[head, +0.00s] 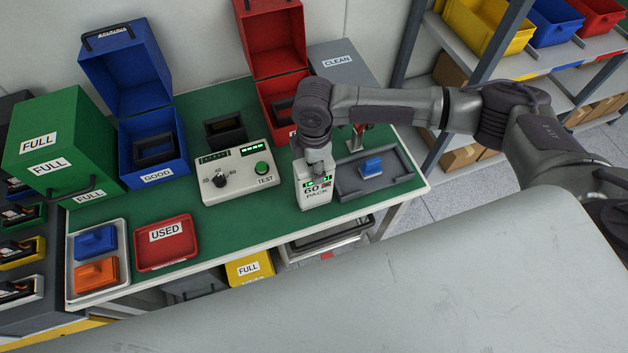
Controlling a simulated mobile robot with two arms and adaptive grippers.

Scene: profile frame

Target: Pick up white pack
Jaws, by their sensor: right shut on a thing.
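The white pack (313,196), marked "60 PACK" with green lights on its front, stands upright on the green workbench (235,228). It is between the test unit and the grey tray. My right gripper (318,168) reaches down from above and is shut on the top of the pack. The arm and gripper hide part of the pack's top. I cannot tell whether the pack's base touches the bench. My left gripper is not in view.
The white test unit (236,177) stands left of the pack. A grey tray (347,183) with a blue block (371,167) lies close on the right. A red USED tray (166,256) and open blue (153,178) and red (272,88) boxes are on the bench.

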